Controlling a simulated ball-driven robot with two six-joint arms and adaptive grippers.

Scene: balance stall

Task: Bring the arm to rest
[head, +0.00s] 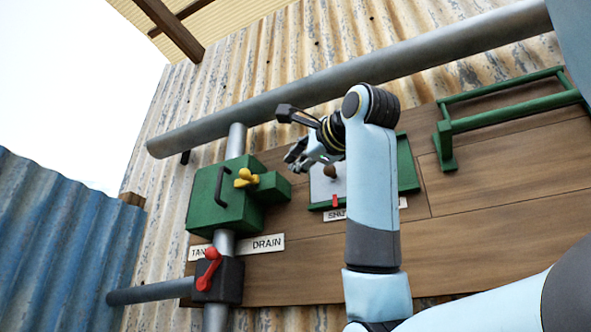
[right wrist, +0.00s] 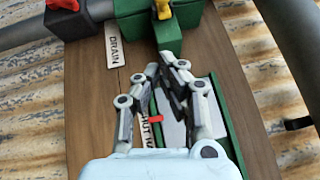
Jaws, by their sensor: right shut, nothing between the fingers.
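My right gripper (head: 298,158) is in front of the wooden board, between the green box and the green-framed panel in the head view. In the right wrist view its fingers (right wrist: 168,68) are together with nothing between them. My right arm is bent and raised, and covers part of the panel. My left gripper is not in view.
A green box (head: 205,205) with a yellow handle (head: 246,178) is left of the gripper. Below it is a red lever (head: 208,270) on a pipe. A green-framed panel (head: 409,165) and a green rail (head: 510,115) are at right. A thick pipe (head: 440,60) crosses above.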

